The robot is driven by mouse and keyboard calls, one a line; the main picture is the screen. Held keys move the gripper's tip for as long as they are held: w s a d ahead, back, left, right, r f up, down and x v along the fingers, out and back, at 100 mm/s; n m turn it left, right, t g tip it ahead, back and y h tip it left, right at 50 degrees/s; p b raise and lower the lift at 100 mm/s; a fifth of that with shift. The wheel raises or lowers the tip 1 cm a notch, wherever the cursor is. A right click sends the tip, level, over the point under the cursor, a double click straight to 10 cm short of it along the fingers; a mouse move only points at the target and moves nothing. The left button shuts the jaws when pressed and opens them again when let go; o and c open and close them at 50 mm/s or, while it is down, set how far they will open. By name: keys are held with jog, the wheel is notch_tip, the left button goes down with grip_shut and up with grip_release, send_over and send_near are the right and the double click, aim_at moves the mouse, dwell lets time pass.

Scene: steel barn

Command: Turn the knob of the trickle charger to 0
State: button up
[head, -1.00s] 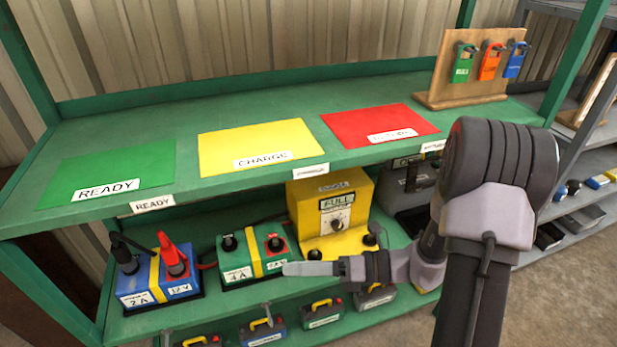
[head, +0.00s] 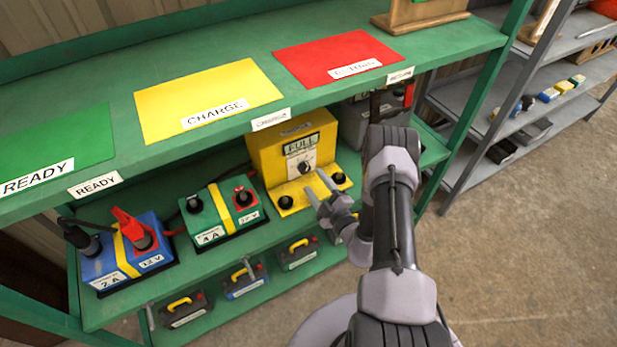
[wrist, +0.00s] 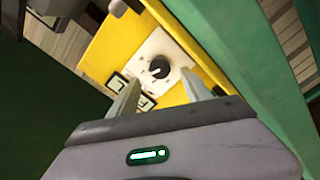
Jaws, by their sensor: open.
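The trickle charger (head: 267,158) is a yellow box on the middle shelf with a sign reading FULL. Its black knob (head: 305,167) sits on a white dial plate under the sign. In the wrist view the knob (wrist: 159,68) shows on its white plate (wrist: 172,52), beyond the fingertips and between them. The dial's marks are too small to read. My gripper (head: 322,186) is open and empty, in front of the charger's lower part and apart from the knob. In the wrist view my gripper's two fingers (wrist: 160,92) point toward the plate.
The green shelf board (head: 225,60) runs above the charger, with green, yellow and red mats on it. A green 4 A unit (head: 222,218) and a blue 2 A unit (head: 128,262) stand left of the charger. Several batteries sit on the lower shelf. Floor is clear at right.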

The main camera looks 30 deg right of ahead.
aim_at(306, 171)
jog(key=w+b, duration=0.1)
jog(key=w, duration=0.4)
jog(key=shift+a, duration=0.1)
jog(key=shift+s, duration=0.1)
grip_shut()
